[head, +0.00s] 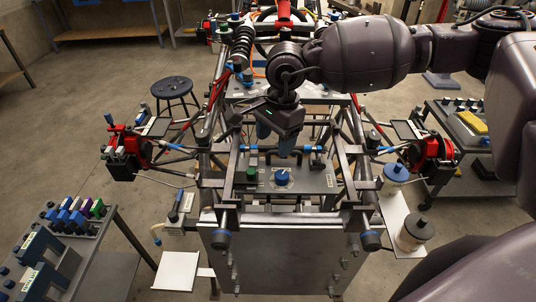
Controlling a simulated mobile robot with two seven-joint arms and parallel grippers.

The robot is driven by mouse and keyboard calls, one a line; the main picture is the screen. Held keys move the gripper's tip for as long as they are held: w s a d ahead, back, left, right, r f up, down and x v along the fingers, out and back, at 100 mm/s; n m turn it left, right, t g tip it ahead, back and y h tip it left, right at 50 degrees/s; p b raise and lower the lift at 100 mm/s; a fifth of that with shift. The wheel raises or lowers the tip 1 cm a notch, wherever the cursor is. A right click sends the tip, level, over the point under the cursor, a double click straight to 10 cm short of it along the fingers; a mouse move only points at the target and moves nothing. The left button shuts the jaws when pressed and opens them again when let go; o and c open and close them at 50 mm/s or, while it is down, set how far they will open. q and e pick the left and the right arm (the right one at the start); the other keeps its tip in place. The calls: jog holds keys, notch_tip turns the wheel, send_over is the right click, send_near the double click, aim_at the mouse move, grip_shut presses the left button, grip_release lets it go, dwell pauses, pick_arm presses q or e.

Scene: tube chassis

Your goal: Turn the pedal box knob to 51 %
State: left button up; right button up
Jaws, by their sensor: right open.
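The pedal box is a grey panel (318,180) set across the tube chassis near the middle of the head view. A round blue knob (282,178) sits on it with pale markings around it; I cannot read its setting. A green knob (252,174) stands to its left. My right gripper (274,146) points down from above, just behind the blue knob in the picture. My left gripper is not in view.
Chassis tubes (352,150) rise on both sides of the panel. A tool cart (75,225) with coloured blocks stands at the left. White containers (408,235) stand on a right side shelf. A black stool (174,88) is behind left. Open floor lies at the left.

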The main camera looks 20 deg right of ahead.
aim_at(282, 174)
jog(key=shift+n+h, duration=0.6)
jog(key=shift+n, duration=0.1)
jog(key=f, duration=0.3)
jog(key=s+d+f, duration=0.1)
jog(key=f, duration=0.3)
jog(key=f+p, duration=0.1)
jog(key=f, duration=0.2)
jog(key=shift+s+d+f, duration=0.15)
jog(key=shift+s+f, duration=0.05)
jog(key=shift+f, duration=0.05)
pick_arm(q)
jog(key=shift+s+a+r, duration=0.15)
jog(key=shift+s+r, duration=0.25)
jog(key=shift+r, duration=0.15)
pick_arm(e)
jog(key=c, duration=0.9)
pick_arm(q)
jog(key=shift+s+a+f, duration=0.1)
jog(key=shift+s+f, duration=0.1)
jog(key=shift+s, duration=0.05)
